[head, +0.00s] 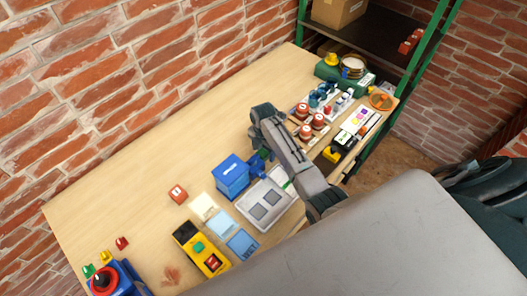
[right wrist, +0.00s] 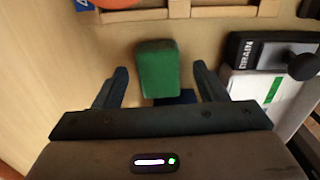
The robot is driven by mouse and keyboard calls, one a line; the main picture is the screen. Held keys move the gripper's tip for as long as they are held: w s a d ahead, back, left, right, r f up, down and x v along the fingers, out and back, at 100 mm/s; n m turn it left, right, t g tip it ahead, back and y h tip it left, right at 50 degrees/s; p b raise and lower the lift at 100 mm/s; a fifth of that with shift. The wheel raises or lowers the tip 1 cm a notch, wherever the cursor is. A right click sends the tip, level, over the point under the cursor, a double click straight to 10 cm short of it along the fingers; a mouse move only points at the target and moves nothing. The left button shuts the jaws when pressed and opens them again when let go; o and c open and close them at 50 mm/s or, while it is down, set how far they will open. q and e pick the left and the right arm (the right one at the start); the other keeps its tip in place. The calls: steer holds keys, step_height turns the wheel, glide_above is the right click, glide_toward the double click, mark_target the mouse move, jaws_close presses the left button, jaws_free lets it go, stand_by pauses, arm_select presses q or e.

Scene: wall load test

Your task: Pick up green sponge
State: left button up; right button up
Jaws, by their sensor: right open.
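The green sponge (right wrist: 155,68) is a small upright-looking block in the right wrist view. It sits ahead of and between the two dark fingers of my right gripper (right wrist: 162,84), with a gap on each side. The gripper is open and empty. A dark blue patch shows just below the sponge, partly hidden by the gripper body. My left gripper is not in view.
A wooden rack (right wrist: 225,11) with a round orange thing (right wrist: 118,3) lies beyond the sponge. A black DRAIN piece (right wrist: 268,48) and a white box are at right. In the head view a blue box (head: 231,180) stands left of my arm. The table's (head: 160,148) back left is bare.

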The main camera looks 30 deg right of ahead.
mark_target(263, 152)
steer(key=shift+f, duration=0.55)
steer(key=c, duration=1)
steer(key=shift+c, duration=0.2)
steer(key=shift+r, duration=0.1)
step_height(263, 152, up, 8)
steer(key=b, duration=0.2)
steer(key=shift+w+r+b, duration=0.1)
steer(key=shift+r+b, duration=0.1)
steer(key=shift+b, duration=0.15)
steer(key=shift+r, duration=0.75)
